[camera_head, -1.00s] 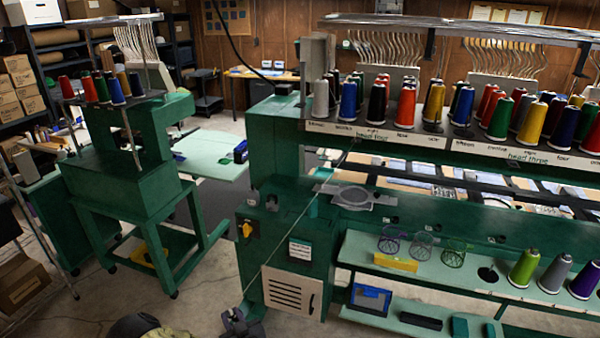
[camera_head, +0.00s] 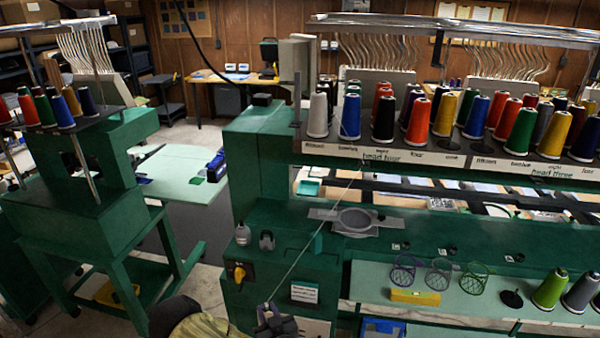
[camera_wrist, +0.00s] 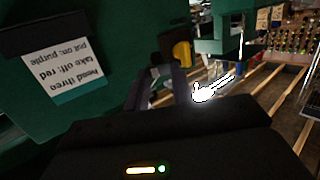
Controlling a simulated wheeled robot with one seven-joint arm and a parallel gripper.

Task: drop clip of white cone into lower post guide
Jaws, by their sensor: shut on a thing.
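The white cone (camera_head: 318,115) stands at the left end of the cone shelf in the head view. My gripper (camera_head: 269,314) is low at the front of the green machine, below and right of the yellow knob. It is shut on a small clip, mostly hidden by the fingers. A pale thread (camera_head: 315,230) runs taut from the gripper up to the shelf's front edge. In the wrist view, the dark fingers (camera_wrist: 163,88) show beside a bright white shape (camera_wrist: 206,91), which I cannot identify. I cannot single out the lower post guide.
The yellow knob (camera_head: 238,272) and a white label (camera_head: 304,293) are on the machine front. Wire baskets and a yellow box (camera_head: 415,297) occupy the right shelf. A second machine (camera_head: 90,210) stands left.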

